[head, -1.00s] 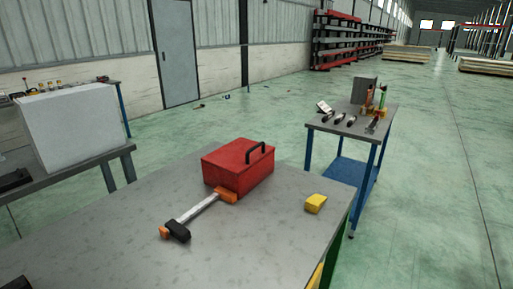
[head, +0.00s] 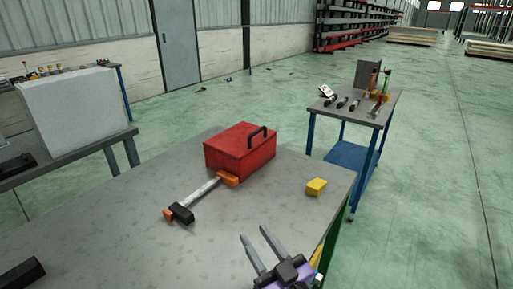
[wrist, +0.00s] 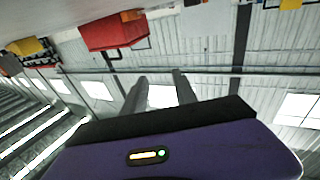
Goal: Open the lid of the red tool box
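My gripper (head: 256,238) is at the table's near right edge, fingers apart and empty, well short of the box. In the wrist view the open fingers (wrist: 159,82) show with nothing between them. The red box (wrist: 112,33) appears upside down at the top left of that view.
A yellow block (head: 316,187) lies on the table's right side. The grey tabletop (head: 110,225) is mostly clear. A blue-legged cart (head: 350,115) with tools stands behind right. A large white box (head: 85,108) stands on a bench at left. A dark object (head: 22,274) lies at the near left.

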